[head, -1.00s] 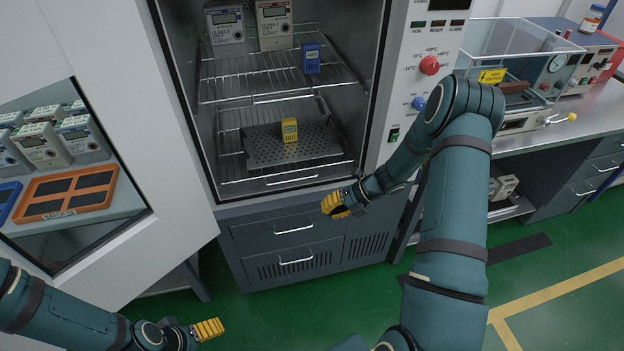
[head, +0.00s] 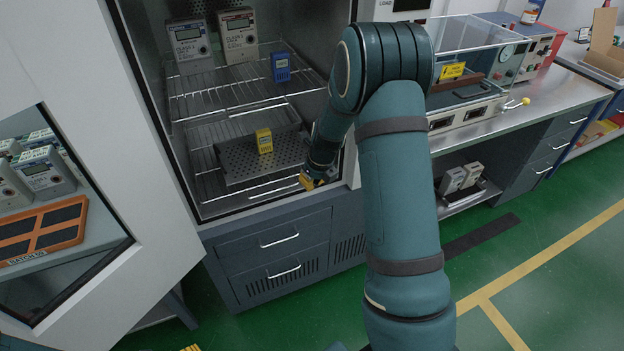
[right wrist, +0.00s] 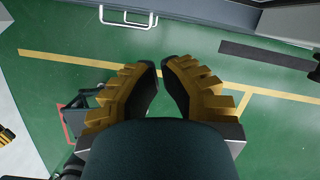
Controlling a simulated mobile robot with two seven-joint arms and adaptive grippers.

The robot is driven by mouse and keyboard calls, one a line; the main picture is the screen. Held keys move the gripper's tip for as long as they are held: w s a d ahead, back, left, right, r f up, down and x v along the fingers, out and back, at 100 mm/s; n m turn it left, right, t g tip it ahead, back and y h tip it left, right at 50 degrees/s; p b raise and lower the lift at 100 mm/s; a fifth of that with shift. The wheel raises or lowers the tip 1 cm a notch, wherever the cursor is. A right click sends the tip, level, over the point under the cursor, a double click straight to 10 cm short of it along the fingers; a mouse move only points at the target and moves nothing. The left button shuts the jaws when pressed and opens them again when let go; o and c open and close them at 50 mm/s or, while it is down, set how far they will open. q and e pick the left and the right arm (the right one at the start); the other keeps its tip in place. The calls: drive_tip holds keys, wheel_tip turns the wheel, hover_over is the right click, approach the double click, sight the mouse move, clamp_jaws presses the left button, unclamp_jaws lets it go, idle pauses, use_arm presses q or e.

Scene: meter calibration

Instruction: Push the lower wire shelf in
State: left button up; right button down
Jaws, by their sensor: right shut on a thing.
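The lower wire shelf (head: 212,191) is inside the open cabinet, its front edge close to the opening. It bears a dark perforated tray (head: 240,170) with a small yellow device (head: 264,141) upright on it. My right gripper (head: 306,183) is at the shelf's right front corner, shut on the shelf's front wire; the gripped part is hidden. In the right wrist view its yellow fingers (right wrist: 162,82) are close together, with floor beyond them. Of my left gripper (head: 190,348) only a yellow tip shows at the bottom edge.
The upper wire shelf (head: 225,97) bears two grey meters and a blue device (head: 280,67). The open cabinet door (head: 150,200) stands at left. Drawers (head: 275,238) are below the opening. A metal bench (head: 500,118) stands right; green floor is clear in front.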

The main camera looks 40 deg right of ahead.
drive_tip(key=w+f+b, duration=0.2)
drive_tip(key=w+f, duration=0.3)
drive_tip(key=f, duration=0.1)
drive_tip(key=shift+w+a+f, duration=0.2)
drive_tip(key=shift+a+f, duration=0.05)
drive_tip(key=shift+f, duration=0.05)
